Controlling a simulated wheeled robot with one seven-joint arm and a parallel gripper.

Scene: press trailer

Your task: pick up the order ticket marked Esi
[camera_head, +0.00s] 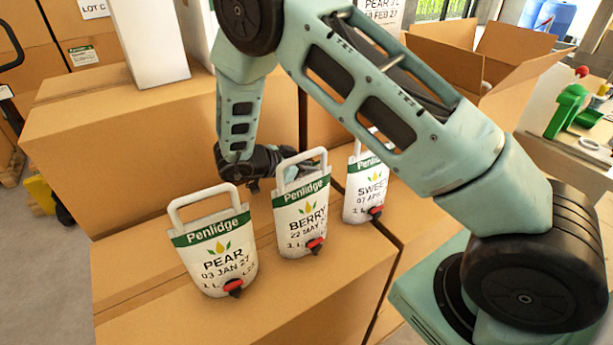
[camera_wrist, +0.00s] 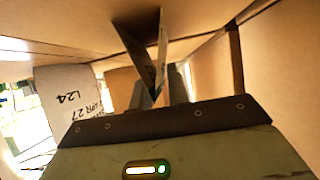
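I cannot make out an order ticket with the name Esi in either view. My gripper (camera_head: 266,165) is low over the cardboard boxes, behind the Berry pouch (camera_head: 302,208), which hides part of it. In the wrist view my gripper (camera_wrist: 158,92) points at a thin, pale card-like piece (camera_wrist: 162,50) seen nearly edge-on, with faint dark marks. The piece reaches down to between the fingertips. I cannot read it, nor tell whether the fingers are closed on it.
The Pear pouch (camera_head: 216,245) and the Sweet pouch (camera_head: 366,190) stand either side of the Berry pouch on a carton (camera_head: 290,300). A higher carton (camera_head: 140,150) is behind. An open box (camera_head: 460,62) is at back right. A pouch (camera_wrist: 72,100) appears upside down in the wrist view.

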